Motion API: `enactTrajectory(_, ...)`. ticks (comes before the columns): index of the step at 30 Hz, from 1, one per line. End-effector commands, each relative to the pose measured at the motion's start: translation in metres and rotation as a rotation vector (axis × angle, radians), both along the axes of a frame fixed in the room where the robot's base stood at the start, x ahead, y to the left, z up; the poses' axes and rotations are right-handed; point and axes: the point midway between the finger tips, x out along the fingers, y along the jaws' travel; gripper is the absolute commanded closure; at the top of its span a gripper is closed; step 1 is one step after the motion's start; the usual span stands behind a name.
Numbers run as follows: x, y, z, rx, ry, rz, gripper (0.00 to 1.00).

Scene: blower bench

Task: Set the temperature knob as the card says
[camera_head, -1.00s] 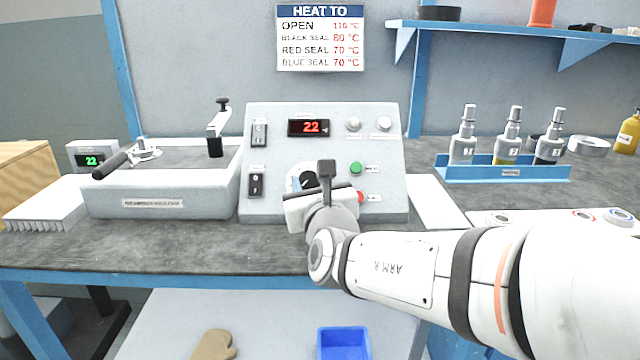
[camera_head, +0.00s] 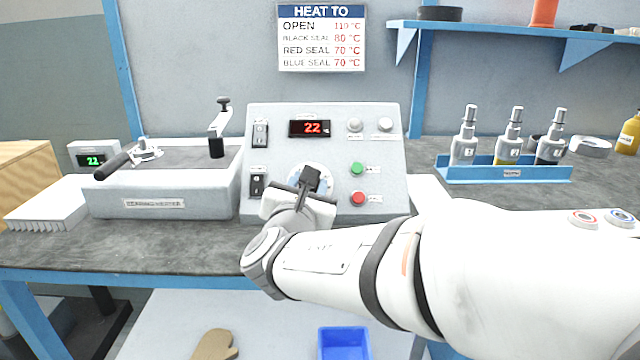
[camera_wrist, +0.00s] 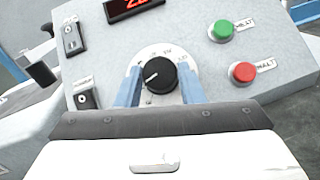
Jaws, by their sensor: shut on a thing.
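The temperature knob (camera_wrist: 160,76) is black with a white pointer line, on a pale round dial on the control box (camera_head: 385,200). In the wrist view its pointer line aims to the lower left. My gripper (camera_wrist: 160,88) has a blue finger on each side of the knob and is shut on it. The card (camera_head: 320,38) on the wall reads HEAT TO: OPEN 110 °C, BLACK SEAL 80 °C, RED SEAL 70 °C, BLUE SEAL 70 °C. The red display (camera_head: 310,128) reads 22.
A green button (camera_head: 356,168) and a red button (camera_head: 358,198) sit right of the knob, two black switches (camera_head: 257,185) left of it. The bearing heater (camera_head: 160,190) stands left. A blue rack (camera_head: 500,173) with three bottles stands right.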

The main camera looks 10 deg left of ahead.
Motion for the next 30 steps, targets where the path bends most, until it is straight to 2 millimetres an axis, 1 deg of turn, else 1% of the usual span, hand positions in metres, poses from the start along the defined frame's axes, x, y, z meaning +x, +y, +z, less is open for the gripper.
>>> enactTrajectory(3, -0.0006, 0.0042, 0.0005, 0.075, 0.020, -0.074, 0.88)
enactTrajectory(15, 0.0002, 0.0082, 0.0034, 0.313, 0.078, -0.321, 0.88)
enactTrajectory(22, 0.0009, 0.0090, 0.0041, 0.404, 0.099, -0.416, 0.88)
enactTrajectory(30, 0.0012, 0.0092, 0.0033, 0.456, 0.111, -0.469, 0.88)
